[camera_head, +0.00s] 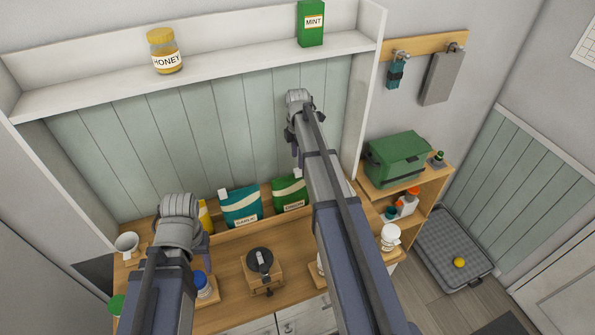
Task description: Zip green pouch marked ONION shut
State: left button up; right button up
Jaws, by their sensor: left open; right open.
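The green pouch marked ONION (290,194) stands at the back of the wooden counter, its label low on its front. My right arm covers its right edge. A small white piece shows at its top edge near my arm; I cannot tell whether it is the zip slider. My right gripper (295,150) is above the pouch, in front of the panelled wall, mostly hidden by its own wrist. My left gripper (207,257) is low at the left, over the counter, and its fingers are largely hidden behind its wrist. Both are open, and I see nothing held.
A teal pouch marked GARLIC (240,206) stands left of the green one, beside a yellow item (205,216). A wooden stand with a black disc (259,262) is in front. A white mug (127,244) and blue-lidded jar (203,286) are near my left arm.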

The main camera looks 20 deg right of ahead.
aim_at(298, 169)
notch_tip(298, 169, down, 6)
jog(key=b, duration=0.5)
jog(key=shift+s, duration=0.1)
jog(key=shift+r, duration=0.15)
grip_shut()
dwell(1.0)
